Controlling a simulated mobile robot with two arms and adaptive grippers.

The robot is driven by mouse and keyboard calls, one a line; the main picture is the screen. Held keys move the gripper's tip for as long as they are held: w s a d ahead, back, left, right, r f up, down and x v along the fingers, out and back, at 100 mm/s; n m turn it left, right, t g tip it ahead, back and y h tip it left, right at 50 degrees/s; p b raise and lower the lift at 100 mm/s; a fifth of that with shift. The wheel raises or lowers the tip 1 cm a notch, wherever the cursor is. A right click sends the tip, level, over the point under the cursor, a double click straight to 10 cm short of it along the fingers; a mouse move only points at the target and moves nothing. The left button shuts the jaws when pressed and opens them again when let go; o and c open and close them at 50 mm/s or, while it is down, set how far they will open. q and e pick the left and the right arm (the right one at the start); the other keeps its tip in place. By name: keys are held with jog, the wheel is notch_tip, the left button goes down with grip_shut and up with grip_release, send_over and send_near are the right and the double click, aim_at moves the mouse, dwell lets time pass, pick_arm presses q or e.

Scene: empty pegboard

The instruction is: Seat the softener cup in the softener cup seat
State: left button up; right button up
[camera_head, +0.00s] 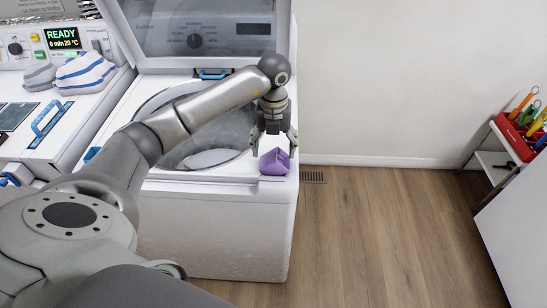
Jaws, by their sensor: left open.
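A purple softener cup (275,162) sits tilted at the front right corner of the white washer's top. My left gripper (272,145) is open and points down right above and behind the cup; its fingertips are close to the cup, and I cannot tell if they touch it. The washer (222,228) has its lid raised and its round drum opening (208,160) uncovered, partly hidden by my left arm. I cannot make out the softener cup seat. My right gripper is not in view.
A panel with a READY display (63,38) and folded striped cloths (85,73) is at the left. A blue handle (48,120) is below them. A shelf with a red tool bin (520,135) stands at the right. The wooden floor between is clear.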

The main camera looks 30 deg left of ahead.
pick_arm(q)
notch_tip(320, 180, up, 6)
jog(key=shift+r+b, duration=0.15)
jog(key=shift+b, duration=0.4)
jog(key=shift+o, duration=0.5)
jog(key=shift+r, duration=0.3)
jog(key=m+g+y+p, duration=0.15)
jog(key=m+p, duration=0.55)
jog(key=m, duration=1.1)
send_over(274, 154)
jog(key=d, duration=0.1)
jog(key=shift+t, duration=0.25)
jog(key=f, duration=0.4)
jog(key=shift+w+d+f, duration=0.1)
jog(key=shift+w+f, duration=0.1)
jog(key=shift+f, duration=0.15)
jog(key=f, duration=0.1)
jog(key=f+p, duration=0.2)
jog(key=shift+s+a+f, duration=0.1)
jog(key=shift+a+f, duration=0.1)
jog(key=shift+a, duration=0.05)
jog(key=shift+a+f, duration=0.1)
jog(key=shift+f, duration=0.3)
